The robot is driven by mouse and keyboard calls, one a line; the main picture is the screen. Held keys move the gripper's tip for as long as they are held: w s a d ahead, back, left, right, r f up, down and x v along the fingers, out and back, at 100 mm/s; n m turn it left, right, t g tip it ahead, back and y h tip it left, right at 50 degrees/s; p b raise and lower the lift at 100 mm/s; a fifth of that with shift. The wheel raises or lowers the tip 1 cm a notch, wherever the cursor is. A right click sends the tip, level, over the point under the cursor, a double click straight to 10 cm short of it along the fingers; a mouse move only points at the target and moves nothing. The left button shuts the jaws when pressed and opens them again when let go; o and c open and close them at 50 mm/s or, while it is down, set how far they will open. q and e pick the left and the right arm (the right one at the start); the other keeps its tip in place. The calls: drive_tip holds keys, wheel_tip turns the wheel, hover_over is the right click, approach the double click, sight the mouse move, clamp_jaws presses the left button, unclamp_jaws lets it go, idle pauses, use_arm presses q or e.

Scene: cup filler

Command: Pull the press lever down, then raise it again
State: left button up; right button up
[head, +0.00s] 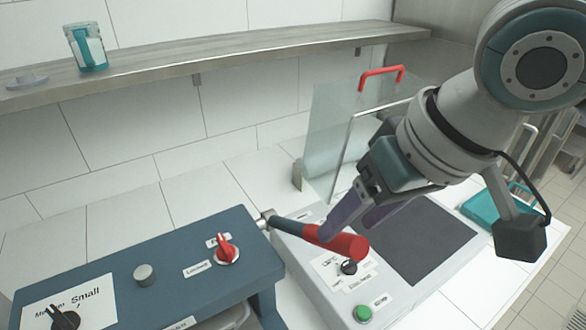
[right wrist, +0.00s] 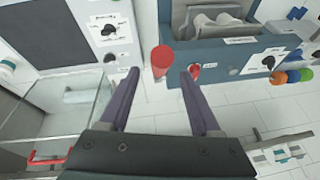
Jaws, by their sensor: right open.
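The press lever has a red handle (head: 340,243) on a short metal shaft, and it sticks out from the side of the blue machine (head: 180,265). It lies nearly level, pointing right in the head view. My right gripper (head: 352,230) is open, its two purple fingers just behind and above the handle's free end. In the right wrist view the red handle (right wrist: 162,60) shows between the open fingertips (right wrist: 160,73), and the fingers are not closed on it. Whether either finger touches it I cannot tell. My left gripper is not in view.
A white panel with a green button (head: 363,314), a black knob (head: 348,267) and a dark plate (head: 420,240) lies beneath my right gripper. A clear guard with a red handle (head: 381,77) stands behind. A shelf (head: 200,58) with a cup (head: 86,47) runs along the wall.

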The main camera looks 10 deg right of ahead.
sight(344, 232)
drive_tip(key=x, duration=0.5)
drive_tip(key=shift+w+a+f, duration=0.1)
drive_tip(key=shift+a+f, duration=0.05)
drive_tip(key=shift+f, duration=0.15)
drive_tip(key=shift+c, duration=0.2)
clamp_jaws()
idle(0.9)
